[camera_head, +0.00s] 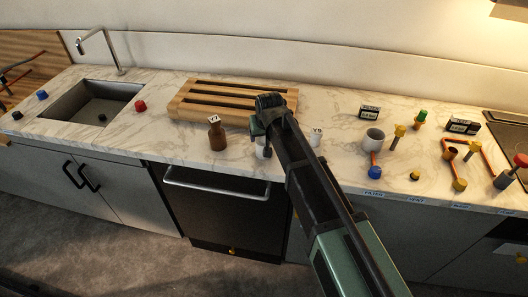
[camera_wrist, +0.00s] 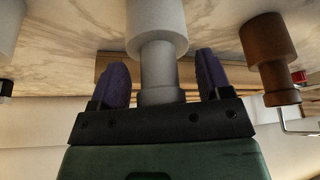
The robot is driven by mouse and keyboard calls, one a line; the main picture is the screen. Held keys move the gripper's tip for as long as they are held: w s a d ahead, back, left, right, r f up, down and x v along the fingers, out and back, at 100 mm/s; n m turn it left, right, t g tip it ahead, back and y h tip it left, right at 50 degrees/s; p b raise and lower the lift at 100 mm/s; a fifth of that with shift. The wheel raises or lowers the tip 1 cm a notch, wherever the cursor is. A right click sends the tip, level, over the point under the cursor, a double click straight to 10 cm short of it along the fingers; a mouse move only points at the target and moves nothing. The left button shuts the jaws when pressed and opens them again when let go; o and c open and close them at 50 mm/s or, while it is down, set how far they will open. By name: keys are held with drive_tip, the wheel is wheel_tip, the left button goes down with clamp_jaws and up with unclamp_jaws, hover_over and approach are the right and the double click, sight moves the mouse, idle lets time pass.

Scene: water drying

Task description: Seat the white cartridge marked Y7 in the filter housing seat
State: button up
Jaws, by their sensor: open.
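A white cartridge (camera_wrist: 157,28) with a narrower neck stands between the two purple fingers of my open gripper (camera_wrist: 164,80). A gap shows on both sides of the neck. In the head view this cartridge (camera_head: 263,150) is mostly hidden by my gripper (camera_head: 263,132), and no marking on it is readable. A brown cartridge (camera_head: 217,138) to its left carries a tag that reads Y7. Another white cartridge (camera_head: 316,139), tagged what looks like Y9, stands to the right. The grey round cup (camera_head: 373,140) by a FILTER sign looks like the filter housing seat; its mouth appears empty.
A slatted wooden rack (camera_head: 215,101) lies behind the cartridges. A sink (camera_head: 95,103) is at left, with a red knob (camera_head: 140,106) beside it. Orange pipes and yellow and green valves (camera_head: 421,117) crowd the counter right of the cup. A blue knob (camera_head: 375,172) sits before the cup.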

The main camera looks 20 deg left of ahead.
drive_tip(key=shift+r, duration=0.15)
drive_tip(key=c, duration=1.1)
